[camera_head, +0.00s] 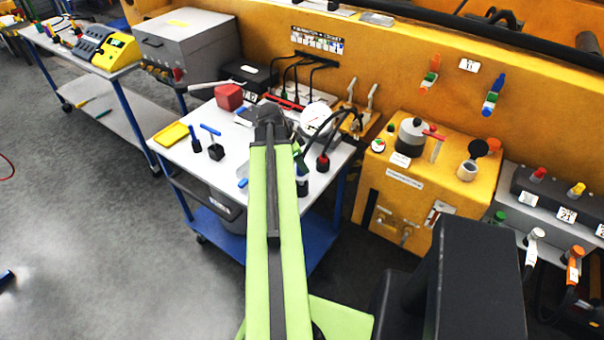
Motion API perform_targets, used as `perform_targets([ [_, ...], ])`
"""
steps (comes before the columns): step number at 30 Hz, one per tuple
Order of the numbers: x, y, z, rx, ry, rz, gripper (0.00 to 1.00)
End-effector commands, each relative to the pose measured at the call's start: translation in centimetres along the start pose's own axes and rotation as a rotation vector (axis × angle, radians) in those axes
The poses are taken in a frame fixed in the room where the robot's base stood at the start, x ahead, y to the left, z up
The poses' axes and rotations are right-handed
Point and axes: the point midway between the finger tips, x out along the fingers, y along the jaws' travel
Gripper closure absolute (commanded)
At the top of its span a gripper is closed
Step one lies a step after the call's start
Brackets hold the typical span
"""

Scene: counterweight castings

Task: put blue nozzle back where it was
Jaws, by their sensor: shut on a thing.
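My green arm (274,230) reaches forward over the white-topped cart (226,172) and ends in view at a dark joint (270,118). The jaws of my gripper do not show, so I cannot see what is between them. A small blue piece (242,183) lies on the cart just left of my arm, too small to identify.
The cart bears a yellow tray (170,136), a red block (229,97), a blue T-handle (210,130), a white round gauge (317,119) and black cabled plugs (323,163). A yellow box (425,195) stands right of the cart. Open grey floor (110,230) lies left.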

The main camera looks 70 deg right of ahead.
Motion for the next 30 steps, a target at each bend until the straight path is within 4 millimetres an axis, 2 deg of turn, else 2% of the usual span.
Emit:
perform_targets([
  [1,1.3,0.0,0.5,0.0,0.0,0.0,1.0],
  [3,2.6,0.0,1.0,0.0,0.0,0.0,1.0],
  [6,3.8,0.0,1.5,0.0,0.0,0.0,1.0],
  [13,3.3,0.0,1.3,0.001,0.0,0.0,1.0],
  [21,4.1,0.0,1.6,0.001,0.0,0.0,1.0],
  [22,4.0,0.0,1.5,0.001,0.0,0.0,0.69],
  [26,3.9,0.0,1.5,0.001,0.0,0.001,0.52],
  [30,3.9,0.0,1.5,0.001,0.0,0.001,0.51],
])
